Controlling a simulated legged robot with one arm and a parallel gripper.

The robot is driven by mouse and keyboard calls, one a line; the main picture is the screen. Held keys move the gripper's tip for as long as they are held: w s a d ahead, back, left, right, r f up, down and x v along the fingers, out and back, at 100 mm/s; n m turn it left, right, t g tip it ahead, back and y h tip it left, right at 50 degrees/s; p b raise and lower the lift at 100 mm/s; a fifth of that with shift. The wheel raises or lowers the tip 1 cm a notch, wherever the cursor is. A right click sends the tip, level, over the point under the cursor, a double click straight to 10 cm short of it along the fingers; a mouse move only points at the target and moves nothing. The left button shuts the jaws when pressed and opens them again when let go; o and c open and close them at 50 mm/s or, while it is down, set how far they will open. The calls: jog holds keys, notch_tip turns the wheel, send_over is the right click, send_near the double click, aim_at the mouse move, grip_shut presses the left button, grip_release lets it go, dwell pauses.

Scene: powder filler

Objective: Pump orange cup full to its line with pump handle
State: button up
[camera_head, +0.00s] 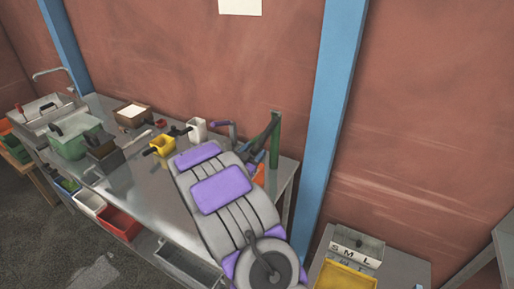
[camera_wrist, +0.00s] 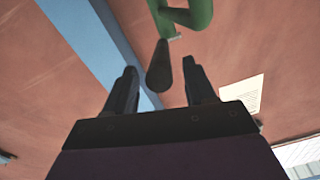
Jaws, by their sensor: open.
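The green pump post (camera_head: 275,142) stands at the right end of the metal bench. In the wrist view the green pump part (camera_wrist: 190,13) enters from the top, and the dark pump handle (camera_wrist: 159,72) hangs down from it. My gripper (camera_wrist: 160,69) is open, its two dark fingers on either side of the handle in the picture. There is a visible gap on both sides; I cannot tell the depth. An orange patch (camera_head: 259,174), perhaps the orange cup, shows beside my arm near the post. My arm hides most of it, so its fill and line are not visible.
The metal bench (camera_head: 126,180) carries a yellow container (camera_head: 162,146), a white container (camera_head: 197,130), a green bin (camera_head: 78,143) and a brown box (camera_head: 131,115). A blue column (camera_head: 332,110) rises right of the post. A yellow tray (camera_head: 345,276) is at bottom right.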

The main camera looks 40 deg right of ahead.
aim_at(258, 147)
jog(key=shift+x, duration=1.8)
grip_shut()
